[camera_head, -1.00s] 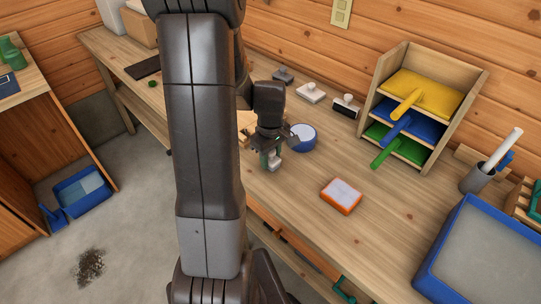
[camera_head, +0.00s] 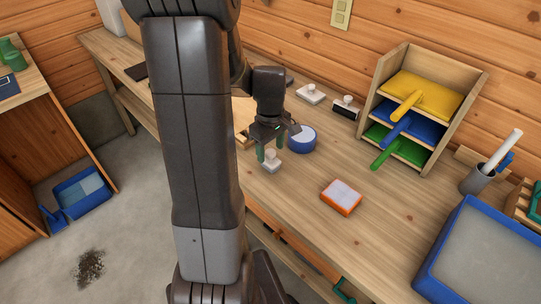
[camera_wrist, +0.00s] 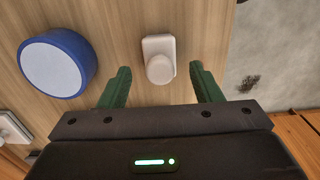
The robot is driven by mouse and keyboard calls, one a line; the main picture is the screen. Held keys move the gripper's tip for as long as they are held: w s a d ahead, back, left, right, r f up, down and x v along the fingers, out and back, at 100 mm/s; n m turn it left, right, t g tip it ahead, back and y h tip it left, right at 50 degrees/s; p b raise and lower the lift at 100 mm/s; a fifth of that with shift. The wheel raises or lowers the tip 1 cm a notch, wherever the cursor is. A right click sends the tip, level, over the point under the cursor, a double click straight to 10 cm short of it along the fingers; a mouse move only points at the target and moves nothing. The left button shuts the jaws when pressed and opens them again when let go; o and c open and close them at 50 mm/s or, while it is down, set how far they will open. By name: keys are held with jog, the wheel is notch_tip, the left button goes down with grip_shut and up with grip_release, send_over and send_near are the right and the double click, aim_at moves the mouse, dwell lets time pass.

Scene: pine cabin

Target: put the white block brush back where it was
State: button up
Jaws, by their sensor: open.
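A white block brush (camera_head: 271,161) with a round knob stands on the workbench near its front edge. In the wrist view the white block brush (camera_wrist: 159,60) sits knob-up just beyond and between my fingertips, apart from both. My gripper (camera_head: 271,150) is open over it with its green fingers spread and nothing held. The open gripper also shows in the wrist view (camera_wrist: 160,82). Another white block with a knob (camera_head: 311,93) stands at the back of the bench, beside a black block with a white knob (camera_head: 346,107).
An orange-rimmed box (camera_head: 341,197) lies farther right. A wooden rack (camera_head: 452,123) holds yellow, blue and green dustpans. The bench between the orange-rimmed box and the rack is clear.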

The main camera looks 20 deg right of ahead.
aim_at(271, 160)
notch_tip(271, 160, up, 8)
jog(key=shift+f, duration=0.1)
dwell(0.4)
notch_tip(271, 160, down, 13)
jog(key=shift+r, duration=0.15)
jog(key=shift+w+r, duration=0.1)
jog(key=shift+r, duration=1.05)
jog(key=shift+f, duration=0.1)
